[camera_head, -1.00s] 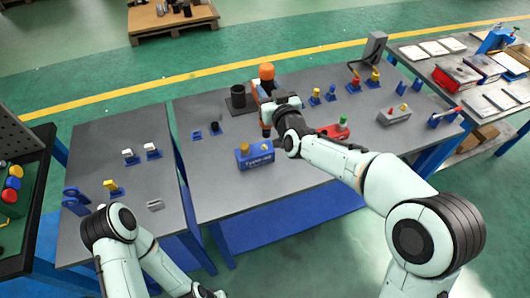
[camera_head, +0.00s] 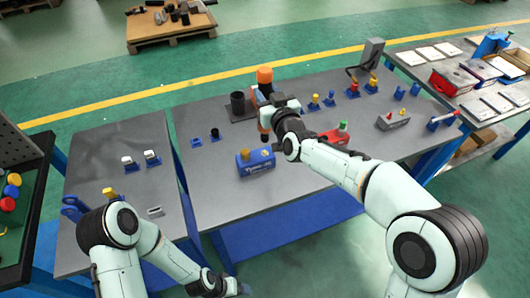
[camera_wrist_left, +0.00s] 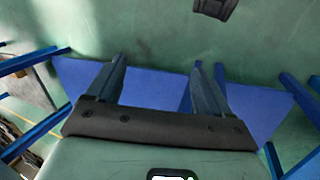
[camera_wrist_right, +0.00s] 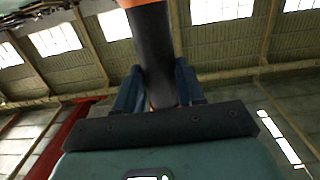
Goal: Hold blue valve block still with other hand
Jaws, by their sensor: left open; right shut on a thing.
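The blue valve block (camera_head: 256,168), with white lettering on its front and brass-coloured fittings on top, sits on the middle table near its front edge. My right gripper (camera_head: 268,108) is above and behind it, shut on an orange-and-black tool (camera_head: 264,76). In the right wrist view the tool's black body (camera_wrist_right: 158,60) is between the fingers. My left gripper (camera_head: 240,288) is low at the bottom edge of the head view, in front of the table and apart from the block. In the left wrist view (camera_wrist_left: 160,90) its fingers are spread with nothing between them.
A black cylindrical holder (camera_head: 238,103) stands behind the block. A red part (camera_head: 335,136) with a green knob lies to its right, partly behind my right arm. The left table (camera_head: 120,190) holds small fittings.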

